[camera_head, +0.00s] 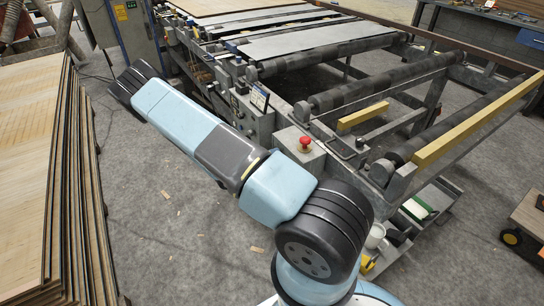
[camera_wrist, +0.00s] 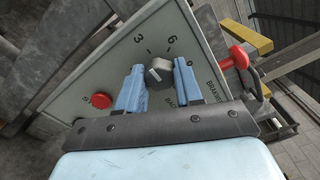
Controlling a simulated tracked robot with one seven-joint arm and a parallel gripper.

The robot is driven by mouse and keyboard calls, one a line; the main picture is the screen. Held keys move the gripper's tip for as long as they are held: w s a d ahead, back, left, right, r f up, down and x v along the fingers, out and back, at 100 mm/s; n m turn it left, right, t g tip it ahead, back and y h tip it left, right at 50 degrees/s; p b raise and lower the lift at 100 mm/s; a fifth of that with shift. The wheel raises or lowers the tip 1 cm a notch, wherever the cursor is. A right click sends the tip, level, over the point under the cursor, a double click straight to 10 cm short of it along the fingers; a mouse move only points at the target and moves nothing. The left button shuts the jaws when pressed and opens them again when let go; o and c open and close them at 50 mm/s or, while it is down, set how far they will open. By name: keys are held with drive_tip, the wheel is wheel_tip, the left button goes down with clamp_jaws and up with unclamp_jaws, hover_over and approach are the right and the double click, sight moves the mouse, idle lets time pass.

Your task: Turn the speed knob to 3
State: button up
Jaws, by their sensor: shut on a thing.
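The speed knob (camera_wrist: 158,73) is a small grey knob on a light grey panel (camera_wrist: 112,72) in the wrist view. The numbers 3 and 6 are printed beyond it, 3 to the upper left and 6 to the upper right. My gripper (camera_wrist: 158,80) has one blue finger on each side of the knob and is shut on it. I cannot tell exactly which number the knob points to. In the head view my arm crosses the middle, and neither the gripper nor the knob can be made out.
A flat red button (camera_wrist: 101,101) is left of the knob on the panel. A red mushroom button (camera_wrist: 240,55) sticks out on the right; a red one (camera_head: 305,142) tops a grey box in the head view. The roller machine (camera_head: 345,92) fills the back; veneer stacks (camera_head: 35,170) stand left.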

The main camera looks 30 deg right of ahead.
drive_tip(key=o, duration=1)
drive_tip(key=shift+o, duration=0.2)
drive_tip(key=shift+a, duration=0.1)
drive_tip(key=a, duration=1.3)
drive_tip(key=shift+s+a+f, duration=0.15)
drive_tip(key=shift+a, duration=0.2)
drive_tip(key=s+r+m+g+y, duration=0.1)
drive_tip(key=s+r+m+y, duration=0.25)
drive_tip(key=r+m, duration=0.45)
drive_tip(key=s+r+m+g+y, duration=0.15)
drive_tip(key=r+m+y, duration=0.25)
drive_tip(key=r, duration=0.7)
drive_tip(key=s+r+m+g+y, duration=0.1)
drive_tip(key=s+r+m+y, duration=0.25)
drive_tip(key=r+m, duration=0.45)
drive_tip(key=s+a+r+m+t+y, duration=0.2)
drive_tip(key=s+r+m+t+y, duration=0.1)
drive_tip(key=s+r, duration=0.5)
drive_tip(key=s+a+r+m+t+y, duration=0.2)
drive_tip(key=s+r+m+t+y, duration=0.2)
drive_tip(key=s+r+m, duration=0.4)
wheel_tip(320, 180, up, 5)
drive_tip(key=shift+s+a+f+t, duration=0.15)
drive_tip(key=shift+s+t, duration=0.35)
drive_tip(key=shift+t, duration=0.25)
